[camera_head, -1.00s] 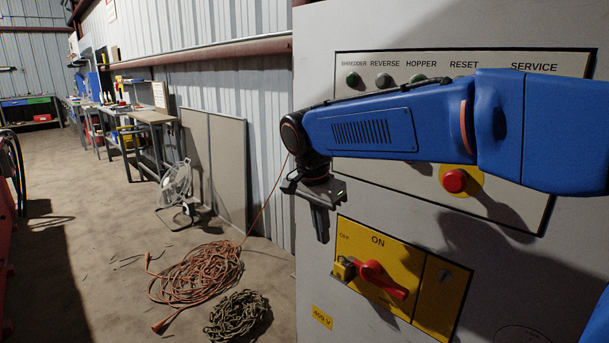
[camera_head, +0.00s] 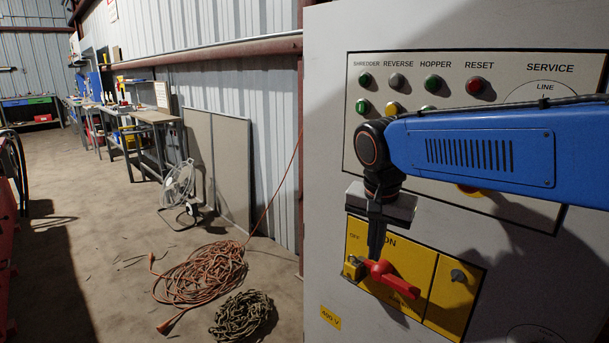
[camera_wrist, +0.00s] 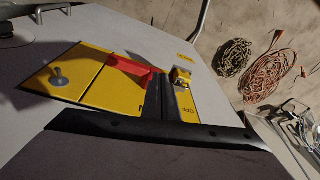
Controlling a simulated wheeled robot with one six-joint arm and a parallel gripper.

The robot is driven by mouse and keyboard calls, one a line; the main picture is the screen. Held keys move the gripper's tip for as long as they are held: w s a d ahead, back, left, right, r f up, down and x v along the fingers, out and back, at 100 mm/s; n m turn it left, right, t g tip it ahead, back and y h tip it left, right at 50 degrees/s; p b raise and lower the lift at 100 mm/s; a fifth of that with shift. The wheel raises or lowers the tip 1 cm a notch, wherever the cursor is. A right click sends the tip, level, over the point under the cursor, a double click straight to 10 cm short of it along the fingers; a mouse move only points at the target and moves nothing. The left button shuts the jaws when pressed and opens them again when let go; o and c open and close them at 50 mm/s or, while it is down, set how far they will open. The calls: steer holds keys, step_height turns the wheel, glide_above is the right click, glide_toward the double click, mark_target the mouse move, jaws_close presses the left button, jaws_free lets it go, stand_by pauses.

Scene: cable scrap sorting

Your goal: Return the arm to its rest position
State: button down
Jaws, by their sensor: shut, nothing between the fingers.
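My gripper (camera_head: 376,250) is shut and empty. It points down in front of the grey control cabinet (camera_head: 325,200), and its fingers overlap the upper part of the yellow switch plate (camera_head: 432,285) in the head view. The red rotary handle (camera_head: 395,281) shows just below the fingertips; whether they touch it I cannot tell. My blue arm reaches in from the right across the button panel. In the wrist view the shut fingers (camera_wrist: 184,98) lie over the yellow plate (camera_wrist: 62,75), beside the red handle (camera_wrist: 130,68) and a small yellow padlock-like piece (camera_wrist: 181,77).
The button panel (camera_head: 357,150) is partly hidden behind my arm. Orange cable (camera_head: 205,275) and a dark coil (camera_head: 243,318) lie on the floor to the left. A fan (camera_head: 180,190) and leaning boards (camera_head: 231,170) stand by the wall.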

steer(key=s+d+f+n+t, duration=0.1)
steer(key=s+d+f+n, duration=0.2)
steer(key=s+d+f, duration=0.2)
steer(key=s+d+f+n+t, duration=0.1)
steer(key=s+d+f+n, duration=0.2)
steer(key=s, duration=1)
steer(key=d+f, duration=0.2)
steer(key=d, duration=0.3)
steer(key=shift+s+d+t+y, duration=0.3)
steer(key=shift+s+d+y, duration=0.05)
steer(key=shift+y, duration=0.05)
